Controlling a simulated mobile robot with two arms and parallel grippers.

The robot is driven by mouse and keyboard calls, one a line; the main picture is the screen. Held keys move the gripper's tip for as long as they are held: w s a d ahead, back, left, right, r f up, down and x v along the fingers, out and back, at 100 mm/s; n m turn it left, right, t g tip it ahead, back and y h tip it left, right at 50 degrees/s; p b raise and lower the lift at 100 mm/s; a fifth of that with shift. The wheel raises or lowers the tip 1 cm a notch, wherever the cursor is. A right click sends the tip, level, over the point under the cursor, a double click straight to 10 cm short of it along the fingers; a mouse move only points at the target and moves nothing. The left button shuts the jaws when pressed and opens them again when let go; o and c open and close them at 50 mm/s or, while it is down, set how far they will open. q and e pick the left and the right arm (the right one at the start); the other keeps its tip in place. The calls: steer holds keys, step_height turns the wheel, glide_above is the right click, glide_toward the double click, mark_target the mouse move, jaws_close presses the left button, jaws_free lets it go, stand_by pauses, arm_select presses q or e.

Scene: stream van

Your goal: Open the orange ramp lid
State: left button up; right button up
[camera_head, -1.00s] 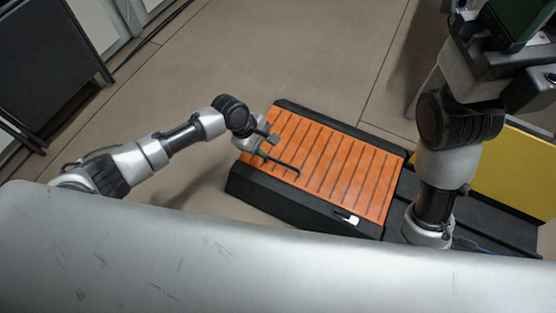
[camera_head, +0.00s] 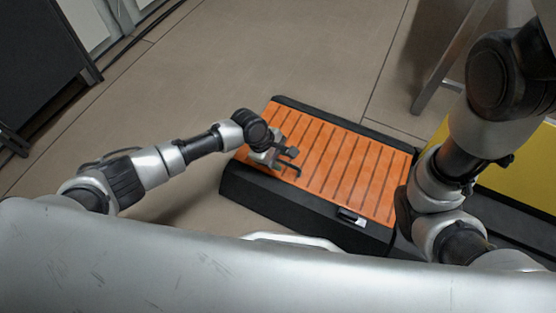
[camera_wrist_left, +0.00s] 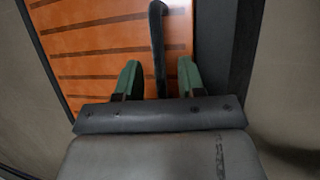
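The orange ramp lid (camera_head: 345,165) with dark cross strips lies flat and closed on its black box (camera_head: 285,205). A dark bar handle (camera_head: 295,172) sits near the lid's left end, partly hidden by my gripper. My left gripper (camera_head: 289,158) is over that end. In the left wrist view, its two green fingers (camera_wrist_left: 158,78) stand apart on either side of the dark handle (camera_wrist_left: 157,40), with a gap on each side. The orange lid (camera_wrist_left: 105,45) fills the background there. My right arm crosses the right side; its gripper is out of the picture.
A small latch-like piece (camera_head: 351,216) is on the box's near side. A yellow panel (camera_head: 515,170) stands at the right. A dark cabinet (camera_head: 38,60) is at the upper left. The tiled floor (camera_head: 265,50) behind the ramp is clear.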

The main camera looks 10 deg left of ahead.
arm_select(q)
jaws_close()
stand_by(0.4)
